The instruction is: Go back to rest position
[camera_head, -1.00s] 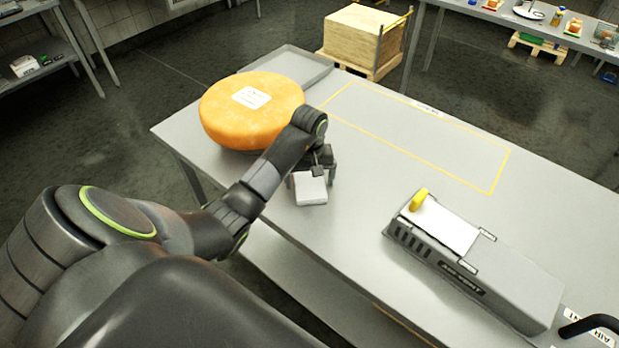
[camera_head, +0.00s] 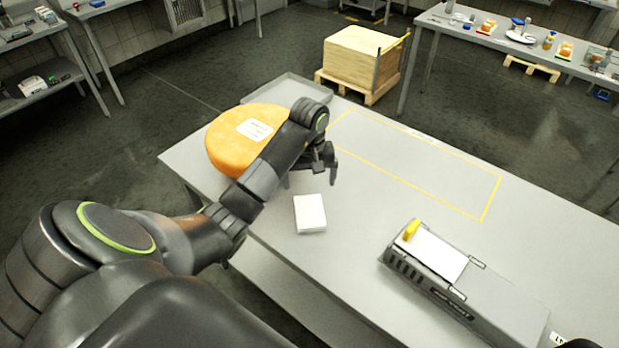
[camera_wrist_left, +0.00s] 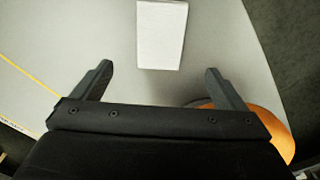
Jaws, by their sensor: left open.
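My left gripper (camera_head: 309,180) is open and empty above the metal table (camera_head: 400,215), near its left end. In the left wrist view its two fingers (camera_wrist_left: 155,80) are spread apart with nothing between them. A white block or stack of labels (camera_head: 310,213) lies on the table just in front of the gripper; it also shows in the left wrist view (camera_wrist_left: 162,35), beyond the fingertips. A large orange cheese wheel (camera_head: 228,145) with a white label lies behind my left arm, which hides part of it. My right gripper is not in view.
A grey device (camera_head: 460,285) with a white top and yellow handle stands on the table at the right. A yellow-outlined area (camera_head: 420,165) on the table is empty. A grey tray (camera_head: 290,90) lies at the far left corner. A wooden crate (camera_head: 358,60) stands on the floor behind.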

